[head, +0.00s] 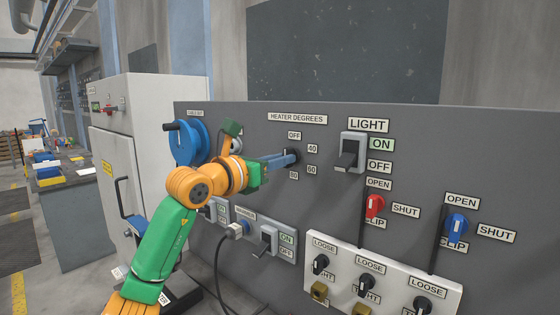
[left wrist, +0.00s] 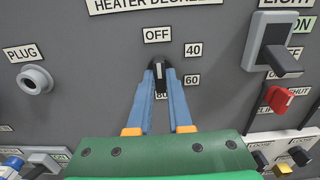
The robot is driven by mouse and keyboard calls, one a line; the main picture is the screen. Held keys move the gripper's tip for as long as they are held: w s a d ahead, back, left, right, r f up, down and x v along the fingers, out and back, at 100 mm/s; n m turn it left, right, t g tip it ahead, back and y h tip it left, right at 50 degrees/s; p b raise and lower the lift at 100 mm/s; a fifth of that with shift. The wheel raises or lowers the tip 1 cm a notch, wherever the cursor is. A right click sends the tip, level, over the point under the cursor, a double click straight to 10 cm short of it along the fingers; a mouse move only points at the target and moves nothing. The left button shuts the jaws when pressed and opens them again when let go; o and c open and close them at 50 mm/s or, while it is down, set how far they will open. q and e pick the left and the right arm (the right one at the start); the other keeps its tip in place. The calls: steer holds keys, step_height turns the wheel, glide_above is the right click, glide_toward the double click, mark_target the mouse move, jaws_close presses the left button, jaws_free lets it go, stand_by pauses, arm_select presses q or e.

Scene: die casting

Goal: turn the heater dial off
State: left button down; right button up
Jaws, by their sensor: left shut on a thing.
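The heater dial (left wrist: 159,69) is a small black knob with a white mark, on the grey panel under the HEATER DEGREES label (head: 297,118). Around it are the labels OFF (left wrist: 156,35), 40 (left wrist: 193,49), 60 (left wrist: 192,81) and 80. In the left wrist view the knob stands about upright with its white mark toward OFF; its exact setting is partly hidden by the fingers. My left gripper (head: 292,157) is shut on the dial, with one blue finger on each side; it also shows in the left wrist view (left wrist: 160,80). My right gripper is not in view.
To the right are the light switch (head: 350,150), a red valve handle (head: 374,206) and a blue valve handle (head: 455,228). A blue reel (head: 187,142) is left of the dial. Below are a lower switch (head: 267,242) and several LOOSE/TIGHT knobs on a pale plate (head: 395,270).

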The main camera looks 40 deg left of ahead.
arm_select(q)
steer(key=shift+r, duration=0.25)
steer(key=c, duration=0.8)
jaws_free()
steer(key=shift+c, duration=0.2)
steer(key=shift+w+f, duration=0.15)
steer(key=shift+f, duration=0.05)
steer(key=s+b, duration=0.3)
steer(key=s, duration=0.4)
steer(key=shift+a+b, duration=0.3)
steer(key=shift+b, duration=0.1)
